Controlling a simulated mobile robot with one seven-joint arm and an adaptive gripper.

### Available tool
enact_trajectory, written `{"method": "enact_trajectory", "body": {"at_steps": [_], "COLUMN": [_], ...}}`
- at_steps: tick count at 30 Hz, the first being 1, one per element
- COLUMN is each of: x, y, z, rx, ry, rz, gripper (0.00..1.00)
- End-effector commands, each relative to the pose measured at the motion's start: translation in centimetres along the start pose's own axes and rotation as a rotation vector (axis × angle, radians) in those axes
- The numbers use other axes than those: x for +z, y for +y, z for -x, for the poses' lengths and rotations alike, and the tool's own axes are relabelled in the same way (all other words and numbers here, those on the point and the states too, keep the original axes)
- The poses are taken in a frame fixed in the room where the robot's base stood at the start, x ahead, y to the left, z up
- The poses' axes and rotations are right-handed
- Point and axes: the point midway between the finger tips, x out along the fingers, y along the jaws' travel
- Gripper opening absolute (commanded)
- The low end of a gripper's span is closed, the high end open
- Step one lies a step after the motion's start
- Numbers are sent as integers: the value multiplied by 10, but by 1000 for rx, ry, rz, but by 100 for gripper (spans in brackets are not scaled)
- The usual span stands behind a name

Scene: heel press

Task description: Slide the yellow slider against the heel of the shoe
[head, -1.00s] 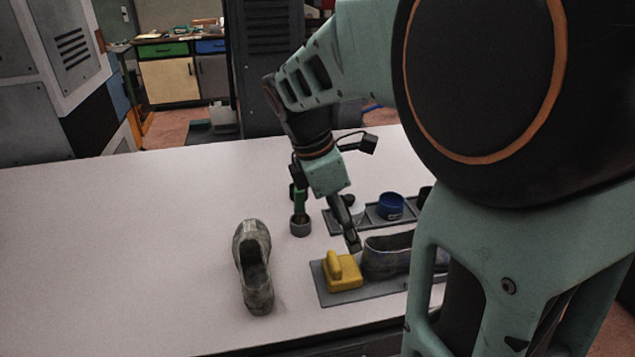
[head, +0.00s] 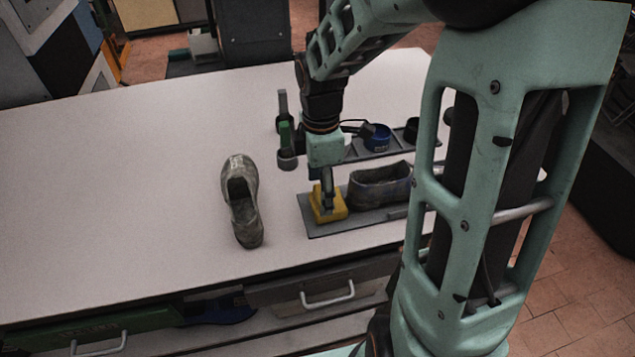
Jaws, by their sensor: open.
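The yellow slider (head: 338,208) sits at the left part of a grey base plate (head: 372,221). A dark grey shoe (head: 381,187) lies on the same plate, just right of the slider. From this angle I cannot tell whether the slider and shoe touch or a small gap is between them. My gripper (head: 326,203) is open and points down at the slider, its fingers at the slider's raised handle. The fingers hide most of the handle, and whether they touch it is unclear.
A second grey shoe (head: 240,200) stands alone on the white table (head: 120,200), left of the plate. The table's left side is clear.

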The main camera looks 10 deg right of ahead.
Motion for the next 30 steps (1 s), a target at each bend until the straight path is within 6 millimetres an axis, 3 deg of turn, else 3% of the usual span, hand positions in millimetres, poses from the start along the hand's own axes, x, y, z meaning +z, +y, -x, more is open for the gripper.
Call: {"method": "enact_trajectory", "body": {"at_steps": [6,14,30], "x": [0,0,0], "y": [0,0,0], "z": [-17,-17,-17], "rx": [-1,0,0], "ry": [1,0,0], "rz": [0,0,0], "gripper": [65,65,7]}}
